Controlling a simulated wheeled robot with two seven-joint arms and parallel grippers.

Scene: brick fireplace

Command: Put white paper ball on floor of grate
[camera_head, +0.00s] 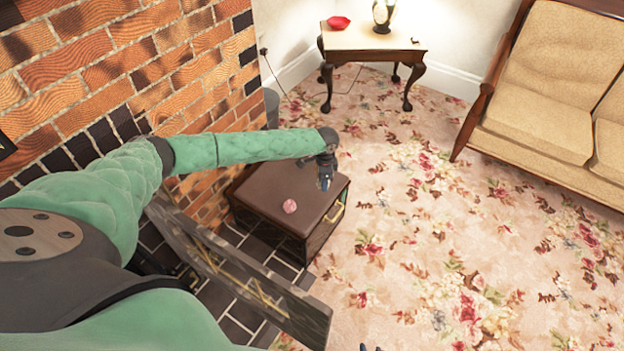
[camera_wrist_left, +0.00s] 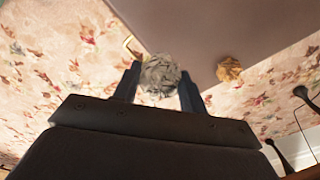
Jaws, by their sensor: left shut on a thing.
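My left gripper (camera_head: 325,180) is over the far right part of a brown box top. In the left wrist view the gripper (camera_wrist_left: 160,88) is shut on the crumpled white-grey paper ball (camera_wrist_left: 160,74), which sits between its two fingers. The ball cannot be made out in the head view. The grate cannot be clearly made out; my left arm and a dark panel cover much of the fireplace opening. Only a small dark tip of my right gripper (camera_head: 371,348) shows at the bottom edge, so its state is unclear.
A pinkish ball (camera_head: 290,206) lies on the brown box (camera_head: 262,187). A tan crumpled ball (camera_wrist_left: 229,69) shows in the wrist view. A dark patterned panel (camera_head: 245,275) stands on the tiled hearth. A side table (camera_head: 372,40) and sofa (camera_head: 540,110) stand beyond open carpet.

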